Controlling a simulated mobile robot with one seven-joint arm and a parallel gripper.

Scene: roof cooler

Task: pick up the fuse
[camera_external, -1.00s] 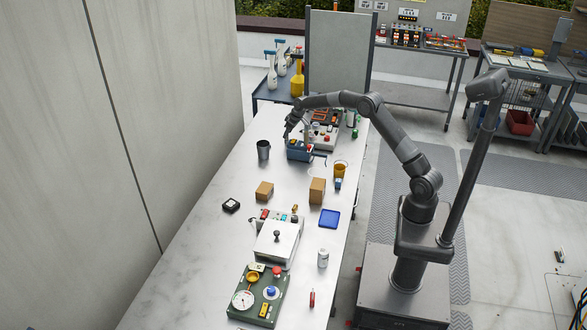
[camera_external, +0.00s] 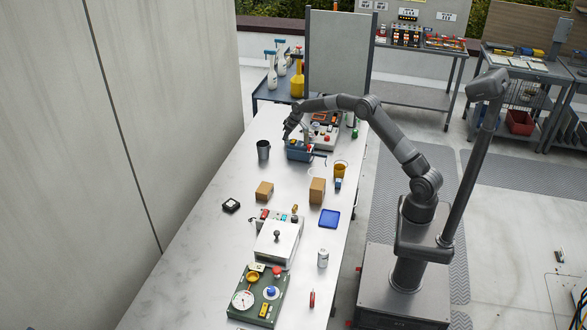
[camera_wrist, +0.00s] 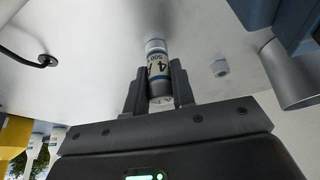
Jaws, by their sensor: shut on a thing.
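The fuse (camera_wrist: 157,64) is a small cylinder with metal-coloured ends, a pale label with dark print and a blue band. In the wrist view it is between the two fingers of my gripper (camera_wrist: 157,84), which is shut on it. Its near end is partly hidden by the fingers. The white tabletop shows behind it; I cannot tell whether the fuse touches it. In the external view my gripper (camera_external: 289,132) is at the far part of the long table, by the left side of a blue bin (camera_external: 298,153). The fuse cannot be made out there.
A dark cup (camera_external: 263,150) stands left of the blue bin. A panel with red parts (camera_external: 322,133) is behind it. The table's left side is mostly clear.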

